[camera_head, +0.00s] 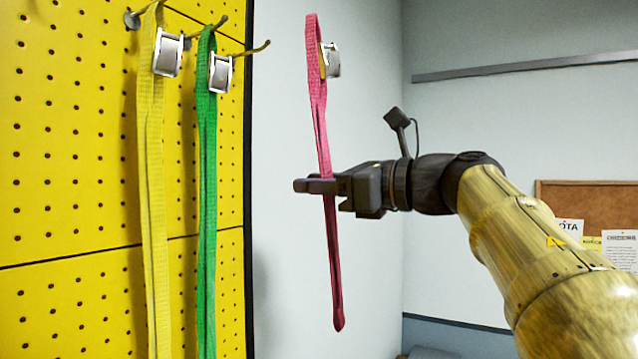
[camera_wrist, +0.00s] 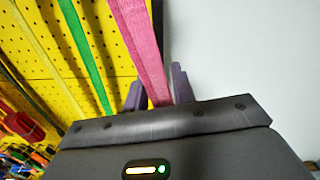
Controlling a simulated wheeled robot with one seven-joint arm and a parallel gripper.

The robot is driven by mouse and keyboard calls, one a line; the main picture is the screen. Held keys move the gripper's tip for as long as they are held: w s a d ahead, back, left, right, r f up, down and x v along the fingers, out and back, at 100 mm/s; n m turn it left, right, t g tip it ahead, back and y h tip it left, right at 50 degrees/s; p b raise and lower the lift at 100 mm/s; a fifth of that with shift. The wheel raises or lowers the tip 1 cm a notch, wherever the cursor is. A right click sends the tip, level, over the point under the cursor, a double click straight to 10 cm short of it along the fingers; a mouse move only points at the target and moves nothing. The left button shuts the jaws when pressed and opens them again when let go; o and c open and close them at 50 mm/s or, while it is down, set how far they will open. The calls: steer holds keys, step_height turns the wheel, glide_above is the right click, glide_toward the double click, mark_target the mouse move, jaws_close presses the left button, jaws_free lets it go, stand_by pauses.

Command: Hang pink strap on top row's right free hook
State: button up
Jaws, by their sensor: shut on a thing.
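The pink strap (camera_head: 320,120) is held by my gripper (camera_head: 318,186), which is shut on it below its buckle. Its loop end stands above the jaws with a silver buckle (camera_head: 333,60), and its tail hangs below. In the wrist view the pink strap (camera_wrist: 140,45) passes between the two fingers of my gripper (camera_wrist: 159,92). A hook (camera_head: 258,48) with a bare tip juts out right of the green strap's buckle; its base is hidden. The strap is right of this hook in the head view and appears apart from it.
A yellow strap (camera_head: 151,150) and a green strap (camera_head: 207,150) hang from hooks on the yellow pegboard (camera_head: 60,150), left of my gripper. The pegboard's dark right edge (camera_head: 249,150) borders a plain wall. Several straps lie at lower left in the wrist view.

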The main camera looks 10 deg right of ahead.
mark_target(249, 196)
steer(key=x, duration=0.2)
steer(key=p+x, duration=0.1)
steer(key=x, duration=0.2)
steer(key=p+x, duration=0.1)
steer(key=x, duration=0.1)
steer(key=shift+w+a+f, duration=0.15)
steer(key=shift+w+f, duration=0.1)
steer(key=shift+f, duration=0.1)
steer(key=shift+w+a+p, duration=0.25)
steer(key=shift+a+p, duration=0.2)
steer(key=shift+a, duration=0.05)
steer(key=shift+w+a+f+b, duration=0.45)
steer(key=shift+a+f+b, duration=0.1)
steer(key=shift+f+b, duration=0.2)
stand_by(0.8)
steer(key=o, duration=1.1)
steer(key=shift+c, duration=0.2)
steer(key=shift+d, duration=0.1)
